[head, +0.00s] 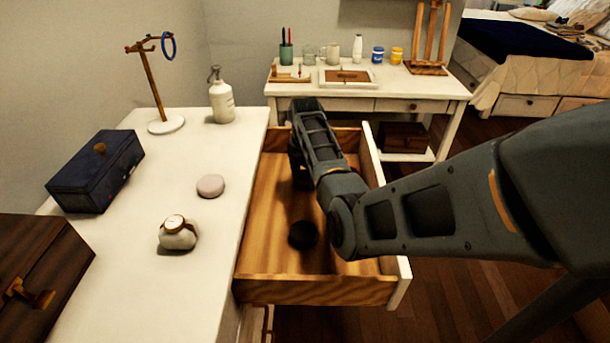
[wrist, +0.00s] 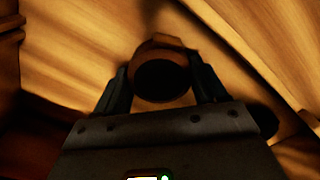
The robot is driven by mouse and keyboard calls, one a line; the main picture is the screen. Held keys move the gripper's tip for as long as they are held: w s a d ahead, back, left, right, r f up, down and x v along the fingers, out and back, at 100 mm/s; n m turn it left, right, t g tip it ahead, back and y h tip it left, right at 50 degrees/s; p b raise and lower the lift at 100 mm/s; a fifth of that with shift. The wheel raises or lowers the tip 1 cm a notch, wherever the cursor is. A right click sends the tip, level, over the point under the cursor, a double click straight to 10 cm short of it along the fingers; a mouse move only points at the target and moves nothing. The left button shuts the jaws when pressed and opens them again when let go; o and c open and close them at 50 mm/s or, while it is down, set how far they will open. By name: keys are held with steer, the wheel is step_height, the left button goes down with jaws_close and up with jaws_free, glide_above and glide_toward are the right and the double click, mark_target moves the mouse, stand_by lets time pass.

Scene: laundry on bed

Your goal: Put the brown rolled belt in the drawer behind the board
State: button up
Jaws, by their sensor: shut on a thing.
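The brown rolled belt (wrist: 162,42) shows in the wrist view as a round roll with a dark middle, between the two fingers of my gripper (wrist: 160,85). My gripper is shut on it. In the head view my gripper (head: 300,172) points down inside the open wooden drawer (head: 318,290), toward its far part; the belt is hidden there by the arm. Pale wood grain of the drawer fills much of the wrist view. I cannot make out a dividing board in the head view; my arm covers part of the drawer.
A dark round thing (head: 303,234) lies in the near part of the drawer. A white desk (head: 440,88) stands behind.

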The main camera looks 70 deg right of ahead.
mark_target(305, 175)
steer(key=shift+f, duration=0.1)
steer(key=o, duration=1.1)
step_height(305, 175, up, 12)
steer(key=shift+r, duration=0.2)
steer(key=shift+f, duration=0.1)
